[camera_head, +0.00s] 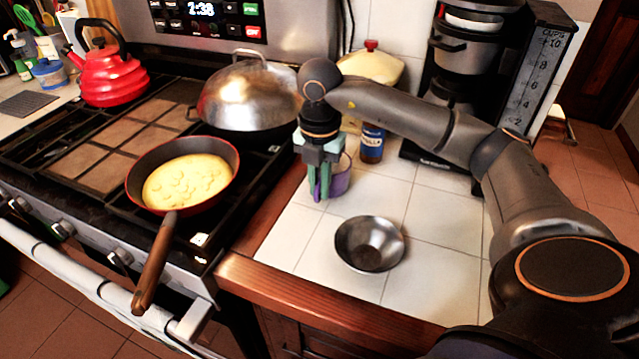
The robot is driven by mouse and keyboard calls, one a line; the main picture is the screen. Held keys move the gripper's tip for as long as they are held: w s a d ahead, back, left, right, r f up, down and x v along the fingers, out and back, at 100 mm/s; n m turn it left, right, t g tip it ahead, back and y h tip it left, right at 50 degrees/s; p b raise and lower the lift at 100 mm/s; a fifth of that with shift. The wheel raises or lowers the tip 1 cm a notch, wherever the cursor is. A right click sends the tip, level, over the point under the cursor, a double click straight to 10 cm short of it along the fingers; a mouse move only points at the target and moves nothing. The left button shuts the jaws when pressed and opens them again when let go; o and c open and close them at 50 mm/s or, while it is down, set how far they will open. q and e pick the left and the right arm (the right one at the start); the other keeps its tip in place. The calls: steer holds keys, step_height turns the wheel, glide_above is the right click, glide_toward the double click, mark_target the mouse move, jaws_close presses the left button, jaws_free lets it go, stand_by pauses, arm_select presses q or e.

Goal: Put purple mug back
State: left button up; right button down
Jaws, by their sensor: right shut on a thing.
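The purple mug (342,181) stands on the white tiled counter (439,275), just right of the stove. My right gripper (319,188) reaches down over it from above, its fingers at the mug's left side. The right gripper is shut on the mug, seemingly by its wall or rim; the fingers hide part of the mug. The mug looks upright and at counter level; I cannot tell whether its base touches the tiles. My left gripper is not in view.
A metal bowl (369,244) sits in front of the mug. A vanilla bottle (372,144) and coffee maker (466,60) stand behind. Left, the stove holds a domed metal lid (248,95), a frying pan (140,205) and a red kettle (110,78). Tiles right of the bowl are clear.

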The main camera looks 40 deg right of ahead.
steer(key=c, duration=0.9)
jaws_free()
steer(key=shift+f, duration=0.15)
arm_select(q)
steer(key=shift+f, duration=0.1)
arm_select(e)
steer(key=shift+r, duration=0.35)
arm_select(q)
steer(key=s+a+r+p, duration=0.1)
steer(key=p, duration=0.2)
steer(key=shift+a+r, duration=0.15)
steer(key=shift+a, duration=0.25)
arm_select(e)
step_height(320, 180, up, 12)
steer(key=shift+f, duration=0.15)
